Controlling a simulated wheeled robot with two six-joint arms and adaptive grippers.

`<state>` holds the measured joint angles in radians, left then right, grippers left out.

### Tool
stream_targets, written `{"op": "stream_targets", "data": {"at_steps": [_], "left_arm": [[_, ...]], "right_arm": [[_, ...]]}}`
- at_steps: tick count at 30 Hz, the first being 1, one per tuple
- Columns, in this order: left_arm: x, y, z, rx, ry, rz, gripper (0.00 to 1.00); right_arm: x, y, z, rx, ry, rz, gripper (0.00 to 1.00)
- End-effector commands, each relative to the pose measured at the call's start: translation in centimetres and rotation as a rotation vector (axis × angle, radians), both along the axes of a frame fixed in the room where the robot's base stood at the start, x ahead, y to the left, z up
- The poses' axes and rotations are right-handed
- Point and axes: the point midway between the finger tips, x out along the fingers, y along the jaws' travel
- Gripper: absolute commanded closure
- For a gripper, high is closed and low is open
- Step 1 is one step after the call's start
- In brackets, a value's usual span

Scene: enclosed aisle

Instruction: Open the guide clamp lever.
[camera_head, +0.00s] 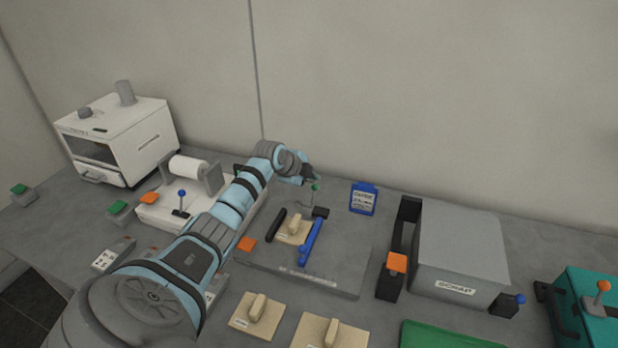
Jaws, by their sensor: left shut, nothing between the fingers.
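A grey plate (330,277) lies in the middle of the bench. It carries a black rail (276,225), a blue rail (311,242) and a tan block (293,231) between them. A small lever with a green knob (315,187) stands upright at the plate's back, near a small black block (321,212); it looks like the guide clamp lever. My left gripper (311,177) is shut and empty, right at the green knob. I cannot tell whether it touches the knob. My left arm comes from the lower left and hides part of the bench. My right gripper is out of view.
A white machine with a roll (187,167) and a blue-knobbed lever (181,201) stands left of the plate. A grey box (460,254) and an orange-topped post (396,263) stand right. Tan blocks (257,316) lie in front.

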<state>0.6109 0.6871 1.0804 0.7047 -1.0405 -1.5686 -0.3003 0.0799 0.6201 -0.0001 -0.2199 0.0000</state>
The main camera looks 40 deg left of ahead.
Motion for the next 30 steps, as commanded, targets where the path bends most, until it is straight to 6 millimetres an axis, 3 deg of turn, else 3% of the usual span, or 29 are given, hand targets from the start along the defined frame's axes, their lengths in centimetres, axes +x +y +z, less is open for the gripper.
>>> {"op": "stream_targets", "data": {"at_steps": [7,11,17,30], "left_arm": [[0.0,0.0,-0.1,0.0,0.0,0.0,1.0],[-0.1,-0.1,0.8,0.0,0.0,-0.001,1.0],[-0.8,-0.2,4.6,0.001,0.0,-0.007,1.0],[-4.5,-0.2,11.8,0.001,-0.001,-0.011,1.0]], "right_arm": [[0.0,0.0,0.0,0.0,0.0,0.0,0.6],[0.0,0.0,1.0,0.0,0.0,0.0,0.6],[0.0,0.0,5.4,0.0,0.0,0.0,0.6],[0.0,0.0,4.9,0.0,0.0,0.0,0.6]]}}
